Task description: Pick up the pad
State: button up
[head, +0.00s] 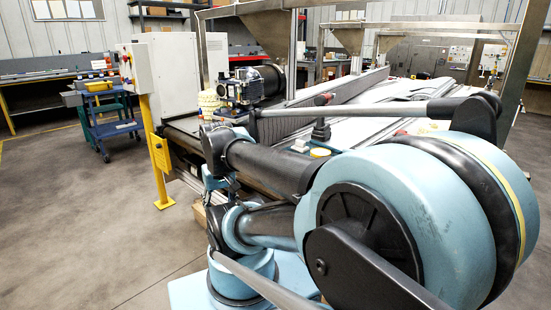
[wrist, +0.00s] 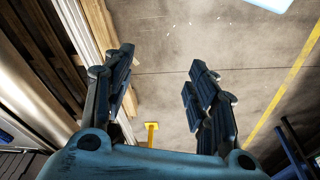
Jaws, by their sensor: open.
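My gripper (wrist: 160,62) is open and empty in the wrist view, its two dark fingers spread apart with bare concrete floor beyond them. In the head view my arm reaches left towards the conveyor, and I cannot make out the fingers there. I cannot identify a pad with certainty in either view. A pale cream, lumpy object (head: 208,101) stands at the near left end of the conveyor (head: 184,124). A small yellow round item (head: 320,152) shows just behind my arm; what it is cannot be told.
A dark boxy device (head: 250,84) stands beside the cream object. A yellow post (head: 157,150) with a white control box (head: 136,66) stands at the conveyor's left. A blue cart (head: 113,128) is farther left.

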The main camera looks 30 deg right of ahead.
jog(key=w+d+r+m+g, duration=0.2)
jog(key=w+d+r+m, duration=0.8)
jog(key=w+d+r, duration=1.05)
jog(key=w+d+f+m, duration=0.1)
jog(key=w+d+m, duration=0.3)
jog(key=d, duration=0.9)
jog(key=f, duration=1.6)
jog(key=shift+w+a+f, duration=0.3)
jog(key=shift+f, duration=0.1)
jog(key=c, duration=0.8)
